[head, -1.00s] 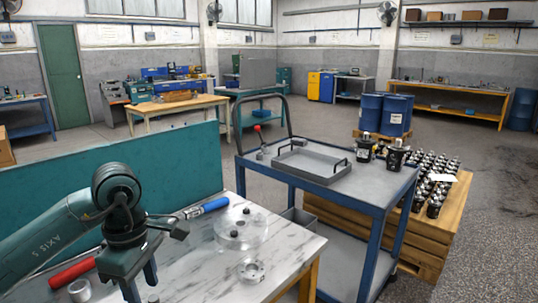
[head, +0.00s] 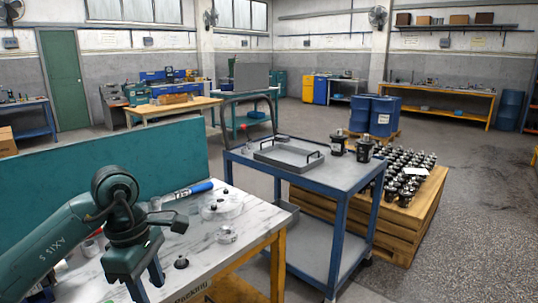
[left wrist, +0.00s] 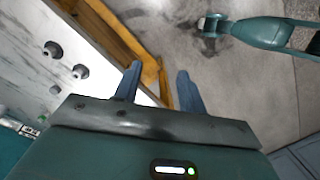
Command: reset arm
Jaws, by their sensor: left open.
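My left gripper (head: 148,281) hangs fingers down at the front edge of the marble-topped workbench (head: 262,212) in the head view. In the left wrist view its two fingers (left wrist: 160,72) are apart with nothing between them, over the bench's wooden edge and the floor. A teal arm of mine (left wrist: 255,33) crosses the top right of the left wrist view. Its small far end there is too unclear to show whether a gripper is open or shut. My right arm is not visible in the head view.
On the bench are a clear disc (head: 221,207), a metal ring (head: 227,235), a black-topped part (head: 181,263) and a blue-handled tool (head: 195,189). A blue cart (head: 330,178) carries a grey tray (head: 272,158) and two black motors (head: 338,144). Several motors cover a wooden crate (head: 400,220).

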